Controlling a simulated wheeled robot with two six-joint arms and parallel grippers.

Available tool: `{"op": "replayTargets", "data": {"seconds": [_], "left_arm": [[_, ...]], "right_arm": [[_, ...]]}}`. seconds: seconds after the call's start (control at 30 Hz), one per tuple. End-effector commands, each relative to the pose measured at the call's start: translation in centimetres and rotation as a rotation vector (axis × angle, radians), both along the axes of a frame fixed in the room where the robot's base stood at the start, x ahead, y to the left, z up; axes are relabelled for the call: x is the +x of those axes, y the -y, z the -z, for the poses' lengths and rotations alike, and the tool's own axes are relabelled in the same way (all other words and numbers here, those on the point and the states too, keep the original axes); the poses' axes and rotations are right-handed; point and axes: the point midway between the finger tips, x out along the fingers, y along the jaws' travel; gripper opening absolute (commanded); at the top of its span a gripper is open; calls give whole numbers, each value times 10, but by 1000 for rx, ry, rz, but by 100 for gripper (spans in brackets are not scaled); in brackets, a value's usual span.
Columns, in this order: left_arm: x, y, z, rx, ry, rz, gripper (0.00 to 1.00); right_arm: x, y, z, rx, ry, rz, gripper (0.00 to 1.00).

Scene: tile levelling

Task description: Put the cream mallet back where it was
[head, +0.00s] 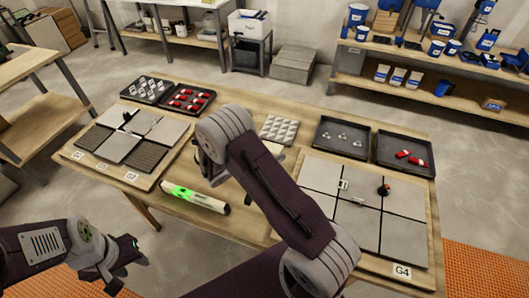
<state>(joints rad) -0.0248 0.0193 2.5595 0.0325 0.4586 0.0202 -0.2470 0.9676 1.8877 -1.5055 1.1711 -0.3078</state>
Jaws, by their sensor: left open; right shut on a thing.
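I cannot make out the cream mallet for certain. A small pale patch (273,148) shows beside my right arm near the table's middle, and I cannot tell what it is. My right gripper is hidden behind my own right arm, which crosses over the middle of the table. My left gripper (132,246) is open and empty, low at the left, off the table's front edge. A tile panel (117,138) lies on the table's left and another panel (379,222) on its right, beside the label G4 (402,271).
A white and green tube (195,197) lies near the table's front edge. Black trays of small parts (186,99) and (343,137) stand along the back, with a pale tile stack (279,130) between them. A small dark, orange-topped item (384,190) stands on the right panel.

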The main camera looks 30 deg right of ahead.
Motion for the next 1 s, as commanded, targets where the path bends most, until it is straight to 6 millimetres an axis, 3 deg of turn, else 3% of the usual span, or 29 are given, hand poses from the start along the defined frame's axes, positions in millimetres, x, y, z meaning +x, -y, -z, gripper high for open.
{"op": "replayTargets", "data": {"seconds": [0.6, 1.0], "left_arm": [[0, 0, 53, 0, 0, 0, 40], [0, 0, 53, 0, 0, 0, 40]], "right_arm": [[0, 0, 66, -2, 0, -1, 23], [0, 0, 66, -2, 1, -2, 23]]}}
